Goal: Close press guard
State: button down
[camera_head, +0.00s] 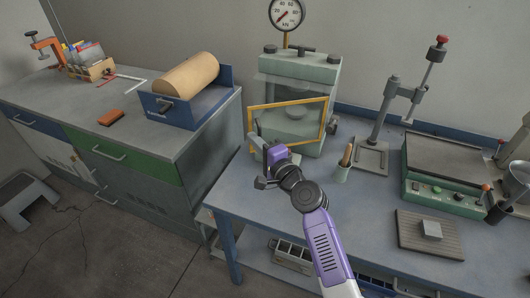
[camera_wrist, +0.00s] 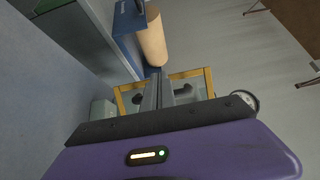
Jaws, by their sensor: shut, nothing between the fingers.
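The press (camera_head: 300,67) is a pale green machine at the back of the blue bench, with a round gauge (camera_head: 286,13) above it. Its guard (camera_head: 288,102) is a yellow-framed clear panel at the front of the press, angled to the press face. In the wrist view the guard's yellow frame (camera_wrist: 189,74) crosses behind my fingers. My gripper (camera_head: 257,147) is shut and empty near the guard's lower left side. I cannot tell whether it touches the frame. The gauge also shows in the wrist view (camera_wrist: 243,100).
A cup with a wooden-handled tool (camera_head: 344,165) stands right of my gripper. Beyond it are a lever stand (camera_head: 371,155), a green machine (camera_head: 440,192) and a flat plate (camera_head: 430,234). A blue tray (camera_head: 214,100) with a tan roll sits on the left cabinet.

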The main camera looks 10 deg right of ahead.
jog(key=w+d+m+h+b, duration=0.1)
jog(key=w+h+b, duration=0.1)
jog(key=w+b, duration=0.5)
jog(key=shift+w+m+t+b, duration=0.3)
jog(key=shift+w, duration=2.8)
